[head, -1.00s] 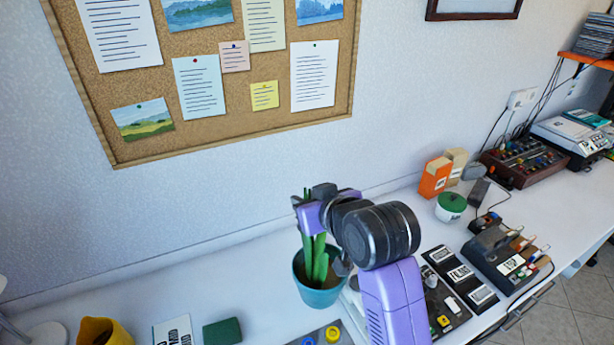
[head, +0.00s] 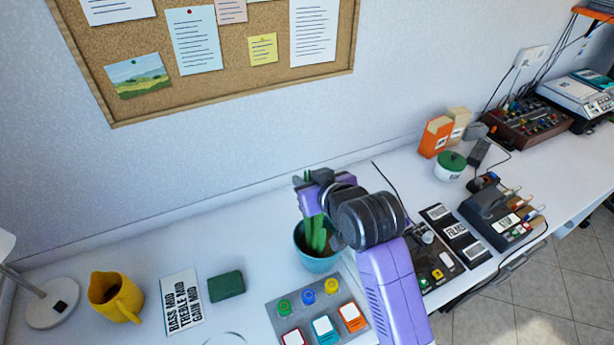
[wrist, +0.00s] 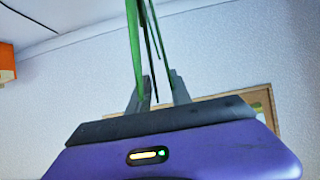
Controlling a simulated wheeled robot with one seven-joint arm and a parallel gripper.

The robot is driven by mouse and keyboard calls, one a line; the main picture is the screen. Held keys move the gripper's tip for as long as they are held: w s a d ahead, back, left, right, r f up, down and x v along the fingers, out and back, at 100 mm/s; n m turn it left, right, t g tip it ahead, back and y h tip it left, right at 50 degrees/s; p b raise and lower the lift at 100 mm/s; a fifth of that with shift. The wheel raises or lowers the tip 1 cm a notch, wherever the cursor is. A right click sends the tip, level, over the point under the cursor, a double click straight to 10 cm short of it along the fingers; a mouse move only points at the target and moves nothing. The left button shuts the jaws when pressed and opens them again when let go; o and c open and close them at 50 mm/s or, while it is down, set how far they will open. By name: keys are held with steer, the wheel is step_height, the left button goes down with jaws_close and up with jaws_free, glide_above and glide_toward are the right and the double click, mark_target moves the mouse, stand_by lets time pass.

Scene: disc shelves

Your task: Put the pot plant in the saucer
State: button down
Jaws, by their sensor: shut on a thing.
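The pot plant is a teal pot (head: 313,262) with dark soil and thick green leaves (head: 319,233). My gripper (head: 318,212) is above the pot and shut on the leaves, which also pass between its grey fingers in the wrist view (wrist: 157,88). The pot looks upright, just behind the button panel. I cannot tell whether it touches the table. A thin pale curved rim (head: 222,335) is cut off by the bottom edge of the head view. It may be the saucer, but I cannot tell.
A grey button panel (head: 268,303) is in front of the pot. Left are a green block (head: 226,286), a lettered card (head: 182,302), a yellow jug (head: 115,297) and a lamp base (head: 52,303). Right are mixer devices (head: 455,237). Bare table lies behind the block.

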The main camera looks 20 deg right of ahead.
steer(key=shift+r, duration=0.15)
steer(key=c, duration=1.6)
jaws_free()
steer(key=shift+f, duration=0.25)
steer(key=o, duration=0.4)
steer(key=shift+o, duration=0.2)
steer(key=shift+r, duration=0.1)
steer(key=shift+s+r, duration=0.1)
steer(key=shift+s, duration=0.05)
steer(key=b+v, duration=0.1)
steer(key=v, duration=1)
steer(key=shift+s+r, duration=0.2)
steer(key=shift+s, duration=0.15)
